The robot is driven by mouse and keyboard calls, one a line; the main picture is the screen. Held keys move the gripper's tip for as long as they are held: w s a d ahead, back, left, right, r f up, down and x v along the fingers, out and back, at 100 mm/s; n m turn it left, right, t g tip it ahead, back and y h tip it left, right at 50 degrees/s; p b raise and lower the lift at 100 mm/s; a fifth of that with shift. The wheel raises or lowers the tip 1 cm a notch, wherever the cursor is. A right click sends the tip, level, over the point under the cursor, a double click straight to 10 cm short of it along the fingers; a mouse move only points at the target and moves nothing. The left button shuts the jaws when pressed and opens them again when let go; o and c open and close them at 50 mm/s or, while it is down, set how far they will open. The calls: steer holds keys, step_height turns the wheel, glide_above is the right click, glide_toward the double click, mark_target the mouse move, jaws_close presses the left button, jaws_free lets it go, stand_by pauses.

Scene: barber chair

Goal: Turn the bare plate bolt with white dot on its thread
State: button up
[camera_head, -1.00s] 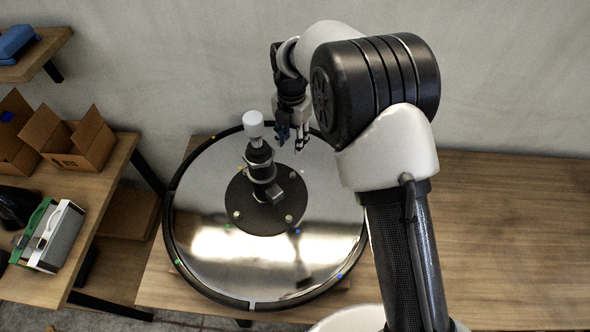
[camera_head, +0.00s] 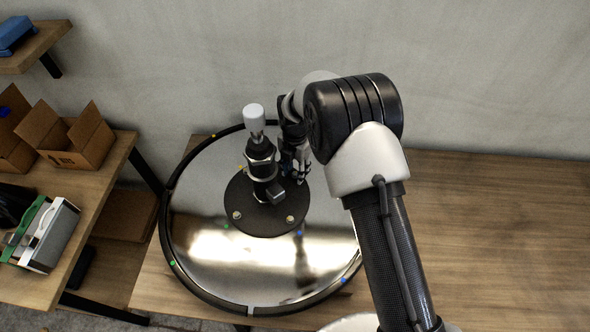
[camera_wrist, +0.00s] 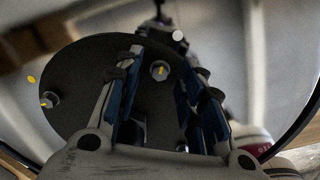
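The dark round plate (camera_head: 248,224) sits in the middle of the shiny disc, with bolts around its rim. In the wrist view, one bolt (camera_wrist: 159,70) with a yellow-looking mark shows between my fingers. A round white dot (camera_wrist: 178,35) lies a little beyond it, past the plate's edge. Another bolt (camera_wrist: 48,99) is at the plate's left edge. The bolt's thread is not clear.
The upright column (camera_head: 262,170) with its white-topped lever (camera_head: 254,118) stands close left of my gripper. Two front bolts (camera_head: 237,215) (camera_head: 290,218) and several coloured dots show. The wooden table (camera_head: 480,230) is clear at right. A shelf with boxes (camera_head: 75,140) is at left.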

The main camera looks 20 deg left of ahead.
jaws_close()
stand_by(0.4)
steer(key=shift+m, duration=0.3)
